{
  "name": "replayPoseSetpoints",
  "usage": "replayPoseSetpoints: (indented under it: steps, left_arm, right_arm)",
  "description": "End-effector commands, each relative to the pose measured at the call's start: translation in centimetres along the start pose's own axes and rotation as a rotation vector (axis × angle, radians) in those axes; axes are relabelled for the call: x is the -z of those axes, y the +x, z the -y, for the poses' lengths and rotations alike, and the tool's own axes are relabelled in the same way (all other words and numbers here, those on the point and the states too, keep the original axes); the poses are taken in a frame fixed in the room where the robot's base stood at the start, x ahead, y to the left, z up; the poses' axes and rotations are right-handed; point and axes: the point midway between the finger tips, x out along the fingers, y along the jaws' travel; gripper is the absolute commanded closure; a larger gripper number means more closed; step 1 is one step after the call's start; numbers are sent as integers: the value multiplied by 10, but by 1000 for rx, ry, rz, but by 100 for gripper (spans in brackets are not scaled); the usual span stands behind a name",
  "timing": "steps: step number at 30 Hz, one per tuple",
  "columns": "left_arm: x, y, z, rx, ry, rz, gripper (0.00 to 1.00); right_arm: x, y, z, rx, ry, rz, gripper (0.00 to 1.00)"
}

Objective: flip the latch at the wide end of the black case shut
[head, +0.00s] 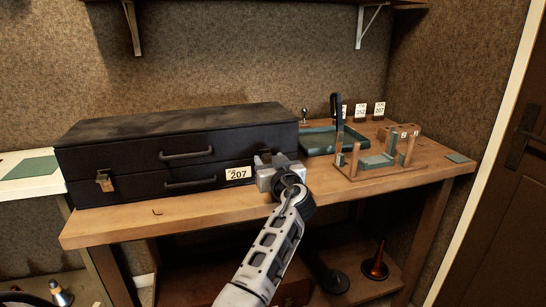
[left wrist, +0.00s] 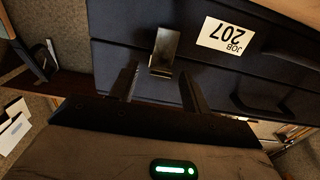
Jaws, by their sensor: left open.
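The black case (head: 185,152) lies along the bench against the wall, its lid down. One latch (head: 104,180) shows on its front near the left end. Another latch (left wrist: 165,48), a dark metal plate, is on the front near the job label in the left wrist view, which is upside down. It seems to stand out from the case, but I cannot tell its exact angle. In the head view my left gripper (head: 268,160) covers that place at the case's right end. Its open fingers (left wrist: 158,88) are on either side of the latch's line, with nothing held. My right gripper is out of view.
A white 207 label (head: 238,173) and two handles (head: 187,155) are on the case front. A wooden stand (head: 380,165) and a green tray (head: 333,140) are to the right on the bench (head: 160,221). A small hex key lies at the front left.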

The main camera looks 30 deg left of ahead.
Motion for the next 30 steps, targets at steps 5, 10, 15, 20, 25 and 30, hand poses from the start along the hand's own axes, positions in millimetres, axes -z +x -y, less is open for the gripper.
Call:
replayPoseSetpoints:
  steps: [5,10,15,20,25,30]
  left_arm:
    - [0,1,0,0,-1,0,53]
    - [0,1,0,0,0,0,72]
    - [0,1,0,0,0,0,98]
    - [9,4,0,3,-5,57,98]
    - [15,10,1,3,-4,191,98]
    - [11,12,0,0,-1,245,97]
  right_arm:
    - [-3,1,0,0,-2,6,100]
    - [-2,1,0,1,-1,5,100]
    - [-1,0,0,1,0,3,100]
    - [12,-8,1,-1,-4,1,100]
    - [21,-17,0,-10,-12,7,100]
    - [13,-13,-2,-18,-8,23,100]
